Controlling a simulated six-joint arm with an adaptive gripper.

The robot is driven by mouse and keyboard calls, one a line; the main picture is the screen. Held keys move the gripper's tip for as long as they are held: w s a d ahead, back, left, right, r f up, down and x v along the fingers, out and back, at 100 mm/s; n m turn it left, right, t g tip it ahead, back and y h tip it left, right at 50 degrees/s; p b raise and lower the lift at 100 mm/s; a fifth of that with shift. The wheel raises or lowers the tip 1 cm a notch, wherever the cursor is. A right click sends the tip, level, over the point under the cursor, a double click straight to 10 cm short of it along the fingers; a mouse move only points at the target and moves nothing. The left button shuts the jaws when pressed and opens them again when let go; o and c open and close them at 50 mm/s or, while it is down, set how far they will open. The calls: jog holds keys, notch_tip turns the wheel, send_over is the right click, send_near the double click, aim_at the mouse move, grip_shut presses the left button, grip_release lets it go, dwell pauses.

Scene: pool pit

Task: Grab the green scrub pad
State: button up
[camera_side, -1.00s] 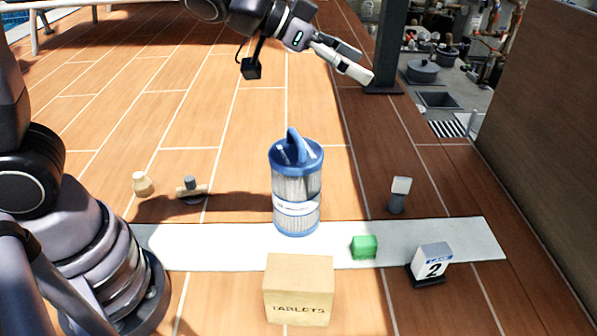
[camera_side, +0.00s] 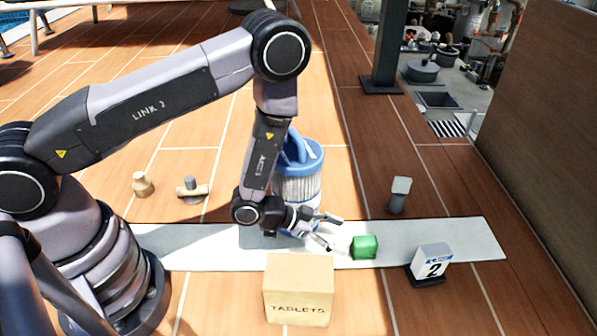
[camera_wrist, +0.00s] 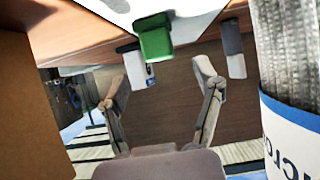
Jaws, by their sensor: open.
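The green scrub pad (camera_side: 364,247) is a small green block on the pale mat (camera_side: 455,240), right of the filter cartridge. In the wrist view the pad (camera_wrist: 154,36) shows at the top, beyond and between my fingertips. My gripper (camera_side: 336,233) is open and empty, low over the mat. It is just left of the pad, pointing toward it with a small gap. In the wrist view both fingers of my gripper (camera_wrist: 160,82) stand apart with nothing between them.
The filter cartridge (camera_side: 298,187) stands close behind my gripper, partly hidden by my arm. The tablets box (camera_side: 298,290) stands in front. A number 2 marker (camera_side: 431,262) is right of the pad, and a grey-white block (camera_side: 399,194) stands behind it. A dark post (camera_side: 384,50) rises farther back.

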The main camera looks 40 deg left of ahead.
aim_at(356, 240)
jog(key=x, duration=0.6)
jog(key=shift+w+d+f, duration=0.15)
jog(key=shift+w+d, duration=0.1)
jog(key=shift+d, duration=0.05)
jog(key=c, duration=1.2)
